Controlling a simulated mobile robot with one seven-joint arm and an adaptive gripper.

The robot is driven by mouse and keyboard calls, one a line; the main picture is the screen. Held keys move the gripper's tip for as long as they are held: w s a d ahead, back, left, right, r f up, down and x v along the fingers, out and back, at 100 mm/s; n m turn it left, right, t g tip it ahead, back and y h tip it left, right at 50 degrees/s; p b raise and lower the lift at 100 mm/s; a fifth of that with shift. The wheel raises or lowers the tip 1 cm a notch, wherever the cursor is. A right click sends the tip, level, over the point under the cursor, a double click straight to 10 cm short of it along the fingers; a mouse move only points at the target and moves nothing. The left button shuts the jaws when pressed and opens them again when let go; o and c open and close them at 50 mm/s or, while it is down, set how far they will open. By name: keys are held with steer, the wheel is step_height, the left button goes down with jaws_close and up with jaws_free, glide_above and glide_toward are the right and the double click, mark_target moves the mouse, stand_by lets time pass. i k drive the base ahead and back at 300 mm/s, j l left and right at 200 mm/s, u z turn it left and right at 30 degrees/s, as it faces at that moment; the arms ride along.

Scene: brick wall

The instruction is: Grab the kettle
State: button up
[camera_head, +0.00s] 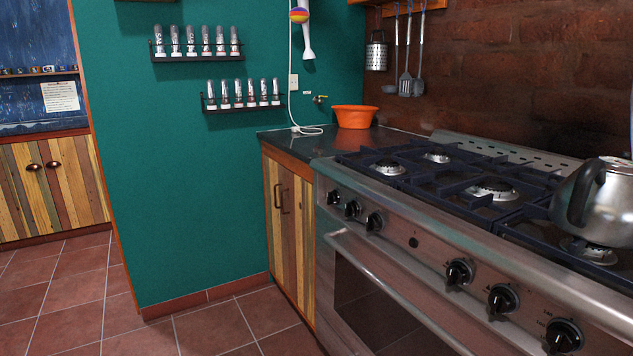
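A silver metal kettle (608,212) with a dark curved handle (582,190) stands on the stove at the right edge of the head view. It sits over a front right burner, and its right side is cut off by the picture edge. The handle faces left, toward the open part of the stove top. My gripper is not visible in this view.
The steel stove (440,245) has black knobs along its front and dark grates (470,185). An orange bowl (354,117) stands on the dark counter behind it. Utensils (405,82) hang on the brick wall. Tiled floor (75,295) is clear at the left.

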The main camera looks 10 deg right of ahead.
mark_target(593, 204)
steer(key=z, duration=1.45)
steer(key=j+z, duration=0.15)
steer(key=z, duration=0.25)
steer(key=j+z, duration=0.15)
steer(key=z, duration=0.25)
steer(key=j+z, duration=0.1)
steer(key=z, duration=0.3)
steer(key=k+j+z, duration=0.3)
steer(key=j, duration=0.2)
steer(key=k+j+z, duration=0.35)
steer(key=i+j, duration=0.1)
steer(key=j, duration=0.5)
steer(key=i, duration=0.15)
